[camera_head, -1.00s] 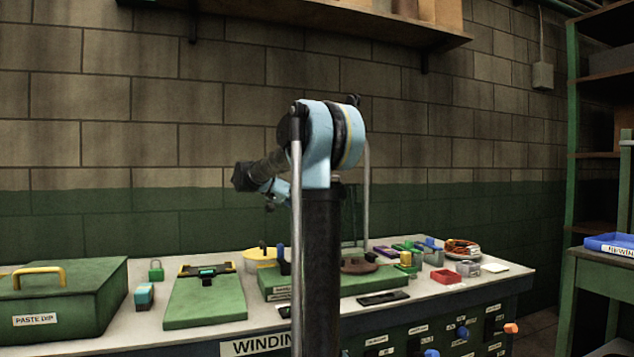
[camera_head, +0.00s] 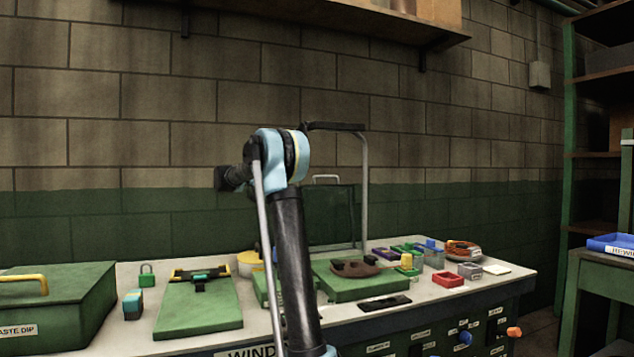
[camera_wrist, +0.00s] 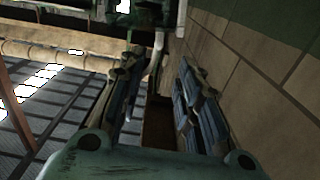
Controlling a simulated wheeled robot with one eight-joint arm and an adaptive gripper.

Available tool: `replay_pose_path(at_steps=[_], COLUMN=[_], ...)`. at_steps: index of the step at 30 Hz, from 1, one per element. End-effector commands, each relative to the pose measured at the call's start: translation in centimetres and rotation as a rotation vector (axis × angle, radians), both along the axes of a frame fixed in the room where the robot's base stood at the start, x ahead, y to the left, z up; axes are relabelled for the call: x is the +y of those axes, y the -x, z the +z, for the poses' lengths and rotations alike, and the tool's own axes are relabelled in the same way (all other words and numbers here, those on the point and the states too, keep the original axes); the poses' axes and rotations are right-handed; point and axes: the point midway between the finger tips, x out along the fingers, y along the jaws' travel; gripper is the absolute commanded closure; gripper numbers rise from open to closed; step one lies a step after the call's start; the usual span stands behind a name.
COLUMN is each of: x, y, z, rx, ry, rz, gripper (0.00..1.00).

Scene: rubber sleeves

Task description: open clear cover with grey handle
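The clear cover (camera_head: 334,212) shows in the head view as a see-through, green-tinted upright panel behind the green block on the bench. Its grey handle (camera_head: 326,177) is a pale bar at the panel's top edge. My arm's column hides the left part of the cover. My gripper is not clearly seen in the head view, being behind my arm. In the wrist view my gripper (camera_wrist: 158,80) has its two dark fingers apart, with a gap between them and nothing clearly held. A pale bar and dark green shapes show beyond the fingertips, too unclear to name.
The green block (camera_head: 345,287) carries a brown piece (camera_head: 358,268). Small coloured bins, including a red one (camera_head: 447,279), stand right. A brick wall (camera_head: 450,150) closes the back.

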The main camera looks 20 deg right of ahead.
Motion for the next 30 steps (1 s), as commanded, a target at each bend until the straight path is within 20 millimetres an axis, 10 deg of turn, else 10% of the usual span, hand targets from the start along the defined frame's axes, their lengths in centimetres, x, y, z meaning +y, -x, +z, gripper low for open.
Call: replay_pose_path(at_steps=[18, 30], x=[-10.8, -14.2], y=[-0.3, -0.5], z=[0.0, 0.0], rx=[0.001, 0.001], ry=[-0.001, -0.001], rz=[-0.001, 0.002], gripper=[0.69, 0.69])
